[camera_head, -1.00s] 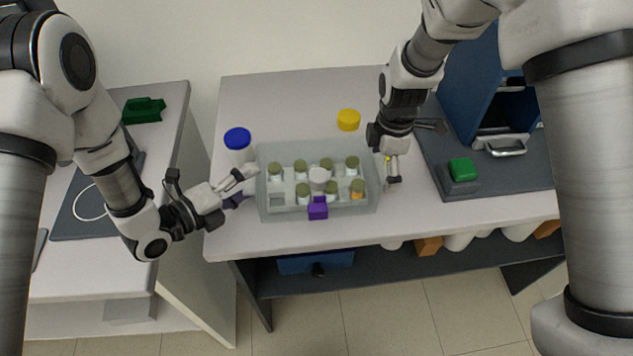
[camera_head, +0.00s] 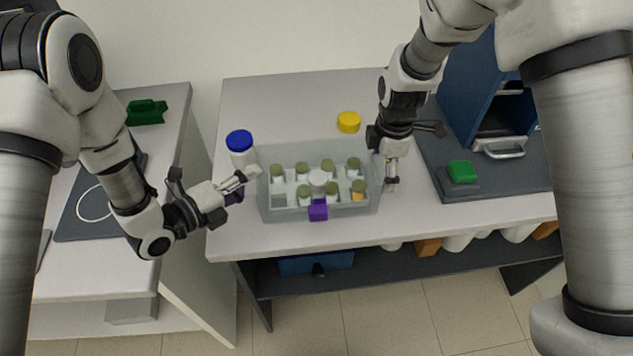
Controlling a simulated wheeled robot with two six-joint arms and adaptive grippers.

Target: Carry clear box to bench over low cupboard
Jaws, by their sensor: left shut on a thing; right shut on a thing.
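The clear box (camera_head: 290,214) is a see-through bin in the middle of the view, over the white bench (camera_head: 300,98). It holds several vials with olive caps, a white-capped one and one with orange contents. A purple tag (camera_head: 318,210) is on its front wall. My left gripper (camera_head: 250,178) is shut on the box's left end wall. My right gripper (camera_head: 388,182) is shut on its right end wall. I cannot tell whether the box's base touches the bench top. The low cupboard is not one I can identify for sure.
A bottle with a blue cap (camera_head: 240,142) stands close behind the box's left end. A yellow lid (camera_head: 349,122) lies behind it. A blue cabinet (camera_head: 478,95) and a green-topped block (camera_head: 462,172) are at right. Another bench (camera_head: 180,105) stands at left across a gap.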

